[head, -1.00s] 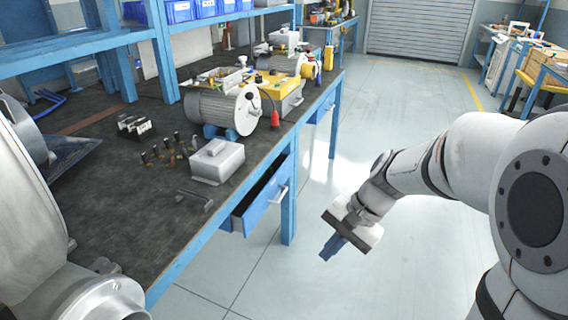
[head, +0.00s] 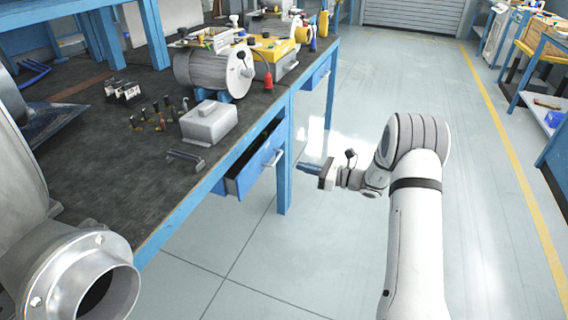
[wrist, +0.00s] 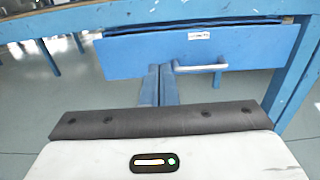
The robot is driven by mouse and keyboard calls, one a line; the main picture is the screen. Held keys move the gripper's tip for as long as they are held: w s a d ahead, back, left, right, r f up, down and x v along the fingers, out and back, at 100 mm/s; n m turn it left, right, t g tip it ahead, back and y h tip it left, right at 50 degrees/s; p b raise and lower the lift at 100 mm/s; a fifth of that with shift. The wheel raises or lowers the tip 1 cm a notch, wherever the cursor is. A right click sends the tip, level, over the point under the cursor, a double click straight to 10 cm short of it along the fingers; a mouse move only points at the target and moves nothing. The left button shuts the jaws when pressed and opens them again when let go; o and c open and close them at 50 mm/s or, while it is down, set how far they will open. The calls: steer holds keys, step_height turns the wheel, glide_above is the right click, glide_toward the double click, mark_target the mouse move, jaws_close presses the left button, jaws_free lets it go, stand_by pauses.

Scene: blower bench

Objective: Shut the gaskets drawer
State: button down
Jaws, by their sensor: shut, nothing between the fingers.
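A blue drawer (head: 256,164) with a pale bar handle (head: 274,158) stands partly open under the near bench edge in the head view. In the wrist view the drawer front (wrist: 190,50) faces me, with a small white label (wrist: 199,36) too small to read and the handle (wrist: 200,68) low on it. My gripper (head: 303,167) is to the right of the drawer, level with the handle and pointing at the front. In the wrist view its fingers (wrist: 160,78) are together and empty, close to the handle's left end; I cannot tell whether they touch the drawer.
A blue bench leg (head: 284,175) stands beside the drawer. The bench top (head: 110,200) carries a grey metal box (head: 209,122), a motor (head: 213,72) and small parts. A second blue drawer (head: 317,75) is farther along.

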mark_target(258, 155)
steer(key=b+x, duration=0.2)
steer(key=x, duration=1.1)
steer(key=shift+a+b, duration=0.25)
steer(key=shift+b, duration=0.1)
